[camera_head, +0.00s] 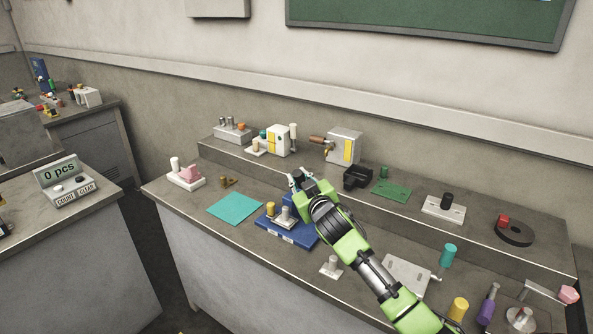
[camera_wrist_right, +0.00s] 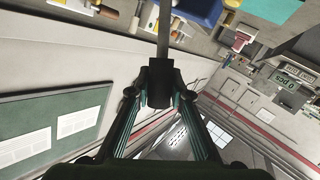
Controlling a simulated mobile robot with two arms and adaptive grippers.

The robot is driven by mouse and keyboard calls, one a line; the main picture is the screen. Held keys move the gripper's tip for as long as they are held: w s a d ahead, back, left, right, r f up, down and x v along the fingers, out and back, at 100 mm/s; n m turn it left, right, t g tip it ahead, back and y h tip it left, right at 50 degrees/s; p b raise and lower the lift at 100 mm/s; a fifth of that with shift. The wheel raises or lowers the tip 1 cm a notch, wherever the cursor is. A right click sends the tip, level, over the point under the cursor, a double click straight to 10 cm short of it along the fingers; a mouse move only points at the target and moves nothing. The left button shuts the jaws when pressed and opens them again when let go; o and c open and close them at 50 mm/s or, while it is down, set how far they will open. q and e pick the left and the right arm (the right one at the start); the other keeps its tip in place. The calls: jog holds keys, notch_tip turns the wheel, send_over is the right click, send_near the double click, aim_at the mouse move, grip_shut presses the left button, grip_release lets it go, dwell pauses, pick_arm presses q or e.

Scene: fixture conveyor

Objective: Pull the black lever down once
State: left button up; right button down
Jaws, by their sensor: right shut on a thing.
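My right gripper (camera_head: 302,180) reaches in from the lower right, above the bench and over the back part of a blue base (camera_head: 296,240). In the right wrist view the gripper's two fingers (camera_wrist_right: 160,88) are closed on either side of a black grip (camera_wrist_right: 159,98). A grey rod (camera_wrist_right: 163,35) runs from this grip toward the top of the picture. They appear to be the black lever. My left gripper is not in view.
A grey fixture and a yellow knob (camera_head: 270,209) stand on the blue base. A teal sheet (camera_head: 235,208) lies to its left. A raised shelf behind carries a white box (camera_head: 345,146) and a black holder (camera_head: 357,178). A counter display (camera_head: 57,171) reads 0 pcs.

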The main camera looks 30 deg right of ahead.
jog(key=p, duration=0.2)
jog(key=d+r+m+g+p, duration=0.1)
jog(key=shift+w+d+y+p, duration=0.2)
jog(key=shift+w+y+p, duration=0.1)
jog(key=shift+p, duration=0.1)
jog(key=shift+w+d+f+m+p, duration=0.1)
jog(key=shift+d+m+p, duration=0.25)
jog(key=shift+p, duration=0.35)
jog(key=c, duration=1.8)
grip_release()
jog(key=shift+f, duration=0.1)
jog(key=v, duration=1.2)
jog(key=shift+d+r, duration=0.15)
jog(key=shift+r, duration=0.1)
